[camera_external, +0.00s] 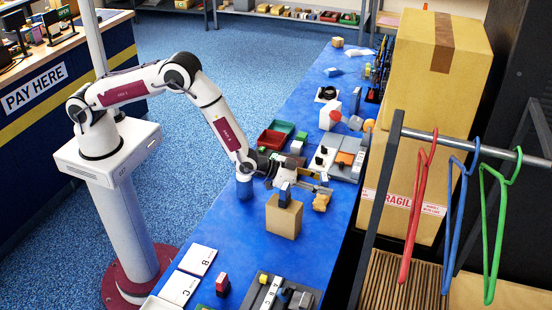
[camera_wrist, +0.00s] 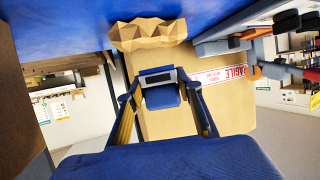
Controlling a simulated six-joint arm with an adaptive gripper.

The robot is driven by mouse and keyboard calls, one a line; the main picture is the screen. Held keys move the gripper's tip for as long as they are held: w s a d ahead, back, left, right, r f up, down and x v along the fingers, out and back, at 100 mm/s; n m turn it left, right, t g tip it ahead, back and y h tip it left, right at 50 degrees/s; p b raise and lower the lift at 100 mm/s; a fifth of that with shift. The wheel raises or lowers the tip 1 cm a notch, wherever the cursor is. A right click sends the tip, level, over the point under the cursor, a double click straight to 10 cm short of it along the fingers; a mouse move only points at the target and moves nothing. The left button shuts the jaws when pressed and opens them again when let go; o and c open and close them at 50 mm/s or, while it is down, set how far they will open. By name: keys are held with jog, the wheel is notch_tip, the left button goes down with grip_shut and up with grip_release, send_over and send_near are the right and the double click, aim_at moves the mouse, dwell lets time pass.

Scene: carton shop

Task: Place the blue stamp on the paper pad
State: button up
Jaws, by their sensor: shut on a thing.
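My gripper (camera_external: 312,182) reaches out low over the blue table, pointing to the right in the external view. In the wrist view my gripper (camera_wrist: 163,101) is shut on the blue stamp (camera_wrist: 162,97), which sits between the fingertips and has a dark end with a pale band. The stamp in the grip is hard to make out in the external view. White sheets marked B (camera_external: 198,260) and C (camera_external: 179,288) lie flat at the table's near left, well away from my gripper. I cannot tell which sheet is the paper pad.
A brown box (camera_external: 284,218) stands close in front of my gripper, with a dark blue block (camera_external: 285,193) at its top. A crumpled tan piece (camera_external: 321,202) lies beside it. A grey tray (camera_external: 309,289) holds small items at the front. A big carton (camera_external: 403,180) stands behind.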

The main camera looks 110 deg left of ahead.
jog(key=shift+f, duration=1.3)
jog(key=shift+f, duration=0.1)
jog(key=o, duration=1.1)
jog(key=shift+s, duration=0.1)
jog(key=shift+v, duration=2.3)
jog(key=shift+s+r, duration=0.1)
jog(key=shift+r, duration=3.6)
